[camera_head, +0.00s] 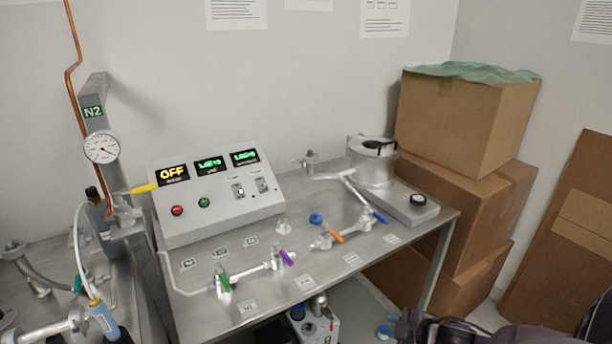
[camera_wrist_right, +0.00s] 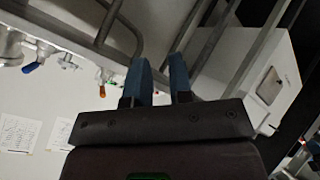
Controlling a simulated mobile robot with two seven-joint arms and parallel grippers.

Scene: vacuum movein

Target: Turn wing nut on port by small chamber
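The small chamber (camera_head: 373,165) is a shiny metal cylinder with a black handle on its lid, at the back right of the steel bench. A metal pipe runs left from it to a port with a clamp (camera_head: 308,160); the wing nut is too small to make out clearly. My right gripper (camera_head: 408,326) is at the bottom edge of the head view, dark and partly cut off, in front of and below the bench, far from the port. In the right wrist view its two blue fingers (camera_wrist_right: 158,78) stand apart with nothing between them. My left gripper is not in view.
The bench (camera_head: 330,275) carries a control box (camera_head: 215,195) and valves with green (camera_head: 224,283), purple (camera_head: 287,257), orange (camera_head: 337,236) and blue (camera_head: 379,217) handles. Cardboard boxes (camera_head: 470,125) are stacked at the right. Metal bars (camera_wrist_right: 210,40) cross the right wrist view near the fingers.

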